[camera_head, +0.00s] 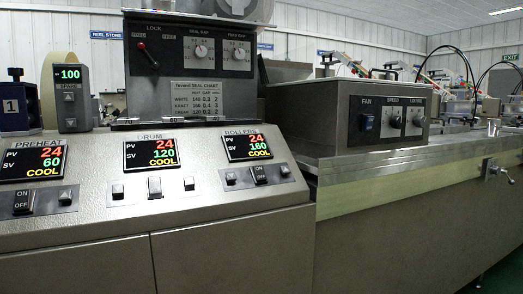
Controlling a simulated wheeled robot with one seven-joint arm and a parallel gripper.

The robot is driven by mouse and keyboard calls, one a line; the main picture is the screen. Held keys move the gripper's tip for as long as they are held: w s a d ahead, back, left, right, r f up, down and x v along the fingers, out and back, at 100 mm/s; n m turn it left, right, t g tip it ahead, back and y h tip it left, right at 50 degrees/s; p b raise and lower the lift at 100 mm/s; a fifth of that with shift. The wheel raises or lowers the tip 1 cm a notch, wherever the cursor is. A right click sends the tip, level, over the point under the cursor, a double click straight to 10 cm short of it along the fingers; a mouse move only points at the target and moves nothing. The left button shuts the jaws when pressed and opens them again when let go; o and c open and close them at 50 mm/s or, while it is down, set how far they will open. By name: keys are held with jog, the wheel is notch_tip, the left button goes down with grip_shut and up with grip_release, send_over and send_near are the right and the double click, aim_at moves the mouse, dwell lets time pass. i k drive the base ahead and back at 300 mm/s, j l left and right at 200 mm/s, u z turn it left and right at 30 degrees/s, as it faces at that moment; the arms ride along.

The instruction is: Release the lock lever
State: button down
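The lock lever (148,56) is a dark handle with a red ball end on the grey control box, under the label LOCK. Its red end points up and to the left, beside the left of two small labels, which seems to read FIXED. The right label is too small to read surely. My gripper is not in view.
Two knobs, seal gap (201,52) and feed gap (239,54), sit right of the lever. A seal chart (196,98) hangs below. The sloped console (150,200) in front carries displays and switches. A fan and speed box (380,120) stands to the right.

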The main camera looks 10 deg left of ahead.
aim_at(155, 64)
jog(key=u, duration=1.3)
